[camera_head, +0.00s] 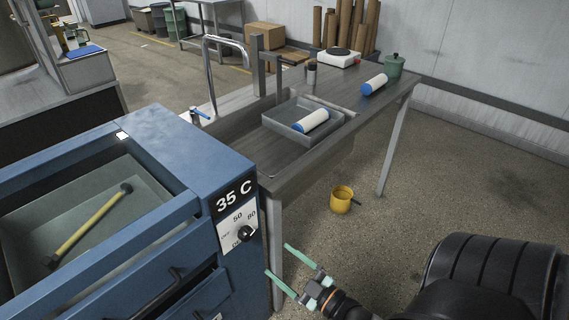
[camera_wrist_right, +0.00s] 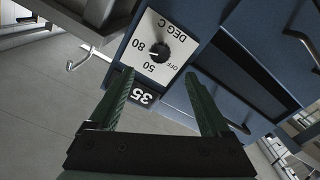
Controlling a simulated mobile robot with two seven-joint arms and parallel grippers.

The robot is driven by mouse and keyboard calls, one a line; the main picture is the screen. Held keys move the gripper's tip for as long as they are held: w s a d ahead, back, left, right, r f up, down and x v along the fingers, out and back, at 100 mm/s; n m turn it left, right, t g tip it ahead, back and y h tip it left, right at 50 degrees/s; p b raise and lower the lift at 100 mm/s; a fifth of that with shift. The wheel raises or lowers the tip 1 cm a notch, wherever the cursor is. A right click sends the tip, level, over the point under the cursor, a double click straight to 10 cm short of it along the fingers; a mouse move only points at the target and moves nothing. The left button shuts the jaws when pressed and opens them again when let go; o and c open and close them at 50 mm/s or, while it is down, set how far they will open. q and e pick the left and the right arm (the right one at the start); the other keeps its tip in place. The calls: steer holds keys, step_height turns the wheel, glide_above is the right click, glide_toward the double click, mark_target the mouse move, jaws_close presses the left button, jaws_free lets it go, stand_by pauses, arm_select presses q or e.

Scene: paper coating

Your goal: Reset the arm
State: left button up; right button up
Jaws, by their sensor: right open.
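My right gripper (camera_head: 278,260) is open and empty, low at the bottom middle of the head view, beside the front right corner of the blue cabinet (camera_head: 170,150). Its two green fingers are spread apart. In the right wrist view the open fingers (camera_wrist_right: 159,76) frame the cabinet's dial panel, with its black knob (camera_wrist_right: 160,52) and the 35 C label (camera_wrist_right: 146,97) beyond them. The same knob shows in the head view (camera_head: 246,233). I see no contact between the fingers and the panel. My left gripper is not in view.
A grey table (camera_head: 285,180) holds a tray (camera_head: 340,124) with a blue-and-white roller, another roller (camera_head: 374,84) and a green pot (camera_head: 394,65). A yellow pot (camera_head: 341,200) stands on the floor. A yellow-handled tool (camera_head: 88,226) lies in the cabinet basin.

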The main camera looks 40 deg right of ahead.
steer(key=shift+a, duration=0.1)
stand_by(0.5)
steer(key=s+a+f+m+g, duration=0.2)
steer(key=s+a+f+g, duration=0.1)
steer(key=a, duration=0.4)
steer(key=s+a+f+m+g+p, duration=0.1)
steer(key=s+a+f+m+g, duration=0.1)
steer(key=s+a+f+g, duration=0.2)
steer(key=a+f+g, duration=0.1)
steer(key=a+g, duration=0.1)
steer(key=shift+s+a+y, duration=0.3)
steer(key=shift+a+y, duration=0.05)
steer(key=shift+y, duration=0.05)
